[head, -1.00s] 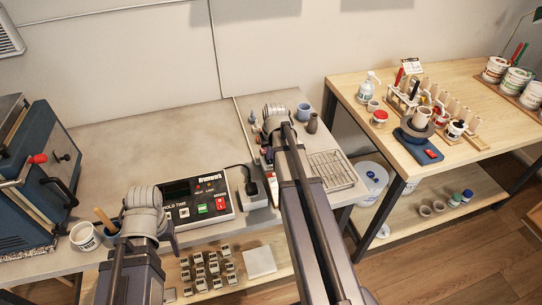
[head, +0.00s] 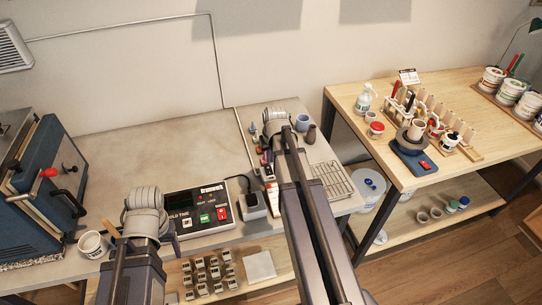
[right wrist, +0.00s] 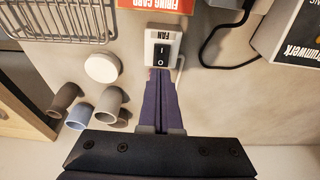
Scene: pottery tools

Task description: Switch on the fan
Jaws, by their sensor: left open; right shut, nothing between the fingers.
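The fan switch (right wrist: 163,46) is a small white box labelled FAN with a black rocker marked I and O, seen in the right wrist view. My right gripper (right wrist: 162,80) is shut and empty, its fingertips at the near edge of the switch box. I cannot tell whether they touch it. In the head view my right arm hides the switch. My left gripper (head: 171,238) is open beside the front of the control box; its fingers are mostly hidden. A louvred grille (head: 14,46), perhaps the fan, is on the wall at upper left, with a conduit running from it.
Cups (right wrist: 78,115) and a round white lid (right wrist: 102,68) lie beside the switch in the right wrist view, near a wire rack (right wrist: 62,20). A red firing card (right wrist: 155,5) is past the switch. The control box (head: 205,207) and kiln (head: 45,185) stand left.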

